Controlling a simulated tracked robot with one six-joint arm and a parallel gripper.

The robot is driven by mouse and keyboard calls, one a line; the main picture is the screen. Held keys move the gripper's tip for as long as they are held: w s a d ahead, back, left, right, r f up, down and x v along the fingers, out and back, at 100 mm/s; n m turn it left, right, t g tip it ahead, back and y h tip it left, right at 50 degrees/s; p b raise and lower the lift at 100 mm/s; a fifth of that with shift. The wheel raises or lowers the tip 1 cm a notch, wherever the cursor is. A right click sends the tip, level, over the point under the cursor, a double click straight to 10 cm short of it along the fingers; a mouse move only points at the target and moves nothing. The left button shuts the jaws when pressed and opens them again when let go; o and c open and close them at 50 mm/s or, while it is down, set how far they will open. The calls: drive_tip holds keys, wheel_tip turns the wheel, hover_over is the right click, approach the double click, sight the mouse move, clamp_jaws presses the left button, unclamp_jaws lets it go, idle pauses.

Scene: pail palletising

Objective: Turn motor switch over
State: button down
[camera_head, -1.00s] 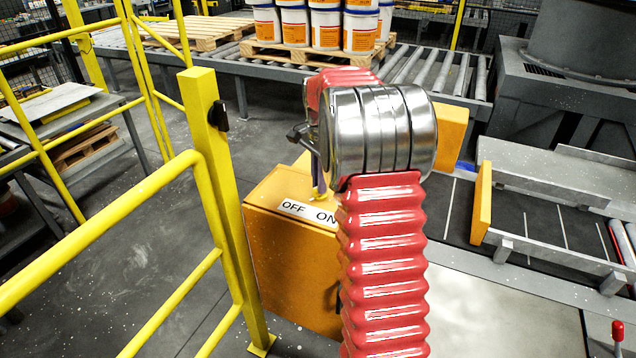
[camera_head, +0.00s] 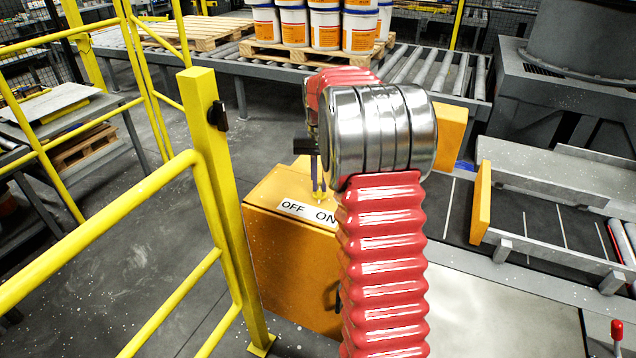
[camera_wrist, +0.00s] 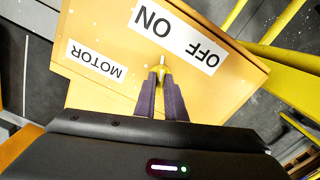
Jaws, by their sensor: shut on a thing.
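The motor switch is a small yellow lever (camera_wrist: 161,64) on top of an orange control box (camera_head: 290,260). A white label (camera_head: 304,211) reading OFF and ON lies beside it, and a MOTOR label (camera_wrist: 95,62) shows upside down in the wrist view. My gripper (camera_wrist: 160,78) is shut on the lever, its two dark fingers on either side of it. In the head view my gripper (camera_head: 318,184) points down at the box top, partly hidden by my arm.
A yellow guard rail and post (camera_head: 214,170) stand close left of the box. A roller conveyor (camera_head: 225,68) carries white pails (camera_head: 327,28) on a pallet behind. Another conveyor (camera_head: 540,225) lies to the right.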

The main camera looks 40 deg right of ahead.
sight(320, 185)
drive_tip(key=shift+s+d+n, duration=0.1)
drive_tip(key=shift+d+n, duration=0.2)
drive_tip(key=shift+n, duration=1)
drive_tip(key=c, duration=1.8)
unclamp_jaws()
drive_tip(key=shift+a, duration=0.15)
drive_tip(key=shift+r, duration=0.1)
wheel_tip(320, 185, up, 14)
drive_tip(key=shift+f, duration=0.25)
